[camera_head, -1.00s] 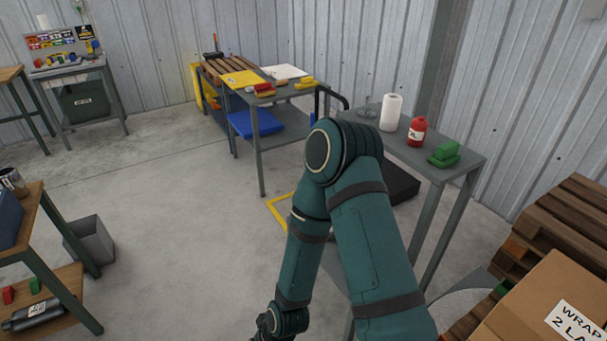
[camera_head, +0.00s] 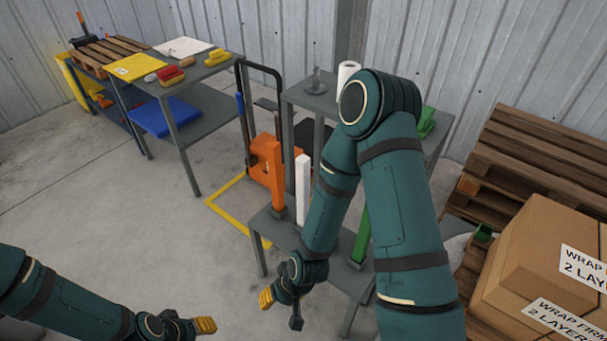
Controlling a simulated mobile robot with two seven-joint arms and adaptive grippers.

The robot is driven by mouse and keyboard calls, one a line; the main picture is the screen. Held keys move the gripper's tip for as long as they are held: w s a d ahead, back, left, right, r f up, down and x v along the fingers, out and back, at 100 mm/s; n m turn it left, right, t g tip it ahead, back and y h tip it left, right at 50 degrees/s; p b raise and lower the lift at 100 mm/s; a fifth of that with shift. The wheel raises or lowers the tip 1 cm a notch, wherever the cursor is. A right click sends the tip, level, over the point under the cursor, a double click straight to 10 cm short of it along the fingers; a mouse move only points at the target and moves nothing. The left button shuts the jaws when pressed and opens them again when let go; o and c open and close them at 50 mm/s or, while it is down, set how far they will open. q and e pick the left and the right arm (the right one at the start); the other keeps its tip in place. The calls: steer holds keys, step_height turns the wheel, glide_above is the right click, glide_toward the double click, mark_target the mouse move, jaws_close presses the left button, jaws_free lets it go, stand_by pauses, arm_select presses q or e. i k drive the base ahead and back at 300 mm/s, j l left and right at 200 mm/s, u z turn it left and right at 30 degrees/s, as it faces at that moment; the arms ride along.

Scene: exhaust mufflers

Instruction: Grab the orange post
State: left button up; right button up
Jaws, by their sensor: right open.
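The orange post (camera_head: 278,185) stands upright in a grey base on a low grey bench, left of a white post (camera_head: 303,182). A green post (camera_head: 362,236) stands farther right, partly hidden by my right arm. My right gripper (camera_head: 281,308) is open and empty, in front of and below the orange post in the picture, apart from it. My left gripper (camera_head: 205,325) is at the bottom, left of the right one; its finger gap does not show clearly.
An orange hand truck-like object (camera_head: 259,158) with a black handle is close behind the orange post. A grey table (camera_head: 302,97) rises behind. Cardboard boxes (camera_head: 540,255) and pallets (camera_head: 530,165) crowd the right. Floor is clear at left.

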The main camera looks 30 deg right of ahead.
mark_target(273, 149)
steer(key=i+j+z, duration=0.2)
steer(key=z, duration=0.2)
steer(key=i+j+z, duration=0.15)
steer(key=z, duration=0.25)
steer(key=i+j+z, duration=0.1)
steer(key=j+z, duration=0.3)
steer(key=i+j+z, duration=0.1)
steer(key=j+z, duration=0.5)
steer(key=z, duration=0.2)
